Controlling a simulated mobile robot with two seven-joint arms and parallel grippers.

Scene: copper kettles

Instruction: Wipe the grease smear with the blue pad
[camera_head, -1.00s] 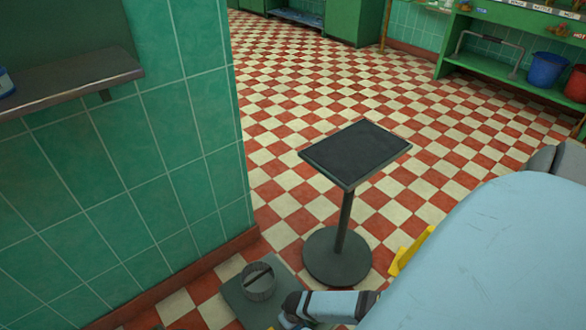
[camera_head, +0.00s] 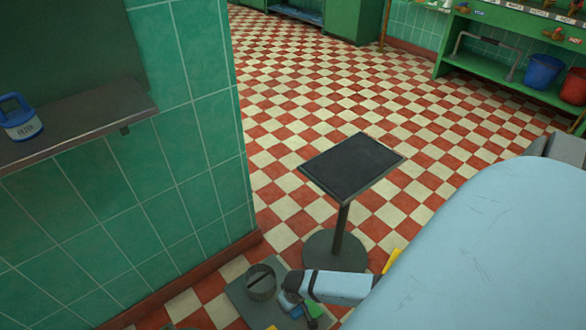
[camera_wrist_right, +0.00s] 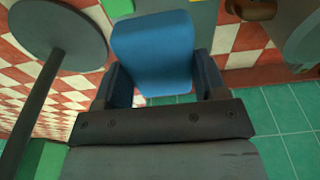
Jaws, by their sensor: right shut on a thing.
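The blue pad (camera_wrist_right: 155,52) is between the two dark fingers of my right gripper (camera_wrist_right: 158,72) in the right wrist view. The gripper is shut on it. In the head view, my right gripper (camera_head: 289,300) is low in the picture, beside a grey bucket-like pot (camera_head: 261,284). Only a small bit of blue shows there, and I cannot tell if the pad touches anything. I cannot make out a grease smear in either view. My left gripper is not in view.
A pedestal table (camera_head: 352,166) with a bare dark top stands beyond my right arm. A tiled wall with a metal shelf (camera_head: 75,126) is at left, bearing a blue-handled container (camera_head: 21,119). Blue (camera_head: 542,72) and red buckets stand far right. The checkered floor beyond is clear.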

